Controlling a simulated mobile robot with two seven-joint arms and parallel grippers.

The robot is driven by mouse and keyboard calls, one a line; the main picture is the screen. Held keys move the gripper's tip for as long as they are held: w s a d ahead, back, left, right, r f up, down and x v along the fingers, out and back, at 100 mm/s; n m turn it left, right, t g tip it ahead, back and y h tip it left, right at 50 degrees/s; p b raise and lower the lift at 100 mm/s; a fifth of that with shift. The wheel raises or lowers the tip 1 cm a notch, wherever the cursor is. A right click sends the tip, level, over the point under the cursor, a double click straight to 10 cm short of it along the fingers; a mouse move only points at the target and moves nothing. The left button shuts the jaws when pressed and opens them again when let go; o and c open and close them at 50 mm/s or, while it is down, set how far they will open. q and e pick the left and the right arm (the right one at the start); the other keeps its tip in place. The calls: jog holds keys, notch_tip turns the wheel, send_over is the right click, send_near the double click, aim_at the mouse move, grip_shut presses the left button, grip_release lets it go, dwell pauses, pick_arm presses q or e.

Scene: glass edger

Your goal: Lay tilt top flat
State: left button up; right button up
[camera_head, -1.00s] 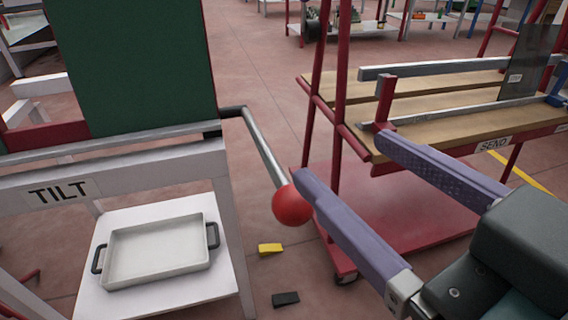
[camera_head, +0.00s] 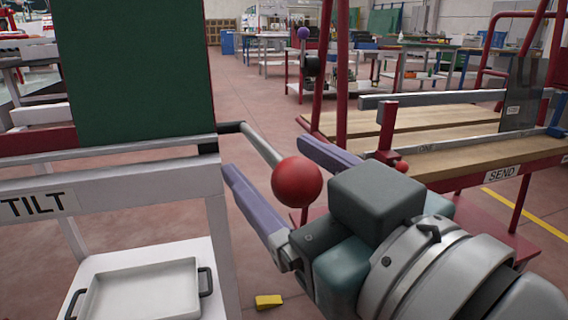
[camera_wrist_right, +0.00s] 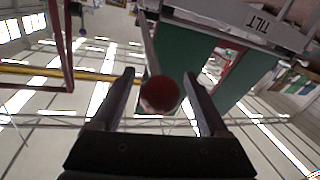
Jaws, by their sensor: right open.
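The tilt table, labelled TILT, stands at the left with its white frame (camera_head: 110,190). Its dark green top (camera_head: 140,65) stands upright. A metal lever (camera_head: 262,146) comes from the table's right corner and ends in a red ball knob (camera_head: 297,182). My right gripper (camera_head: 265,155) is open, with one purple finger on each side of the knob in the head view. In the right wrist view the knob (camera_wrist_right: 160,94) shows between the two open fingers; I cannot tell whether either touches it. My left gripper is not in view.
A white tray with dark handles (camera_head: 140,292) lies on the table's lower shelf. A yellow block (camera_head: 268,301) is on the floor. A red cart with wooden slats (camera_head: 450,165), labelled SEND, stands close at the right. Floor shows between table and cart.

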jog(key=shift+w+a, duration=0.35)
jog(key=shift+w, duration=0.2)
grip_shut()
dwell(1.1)
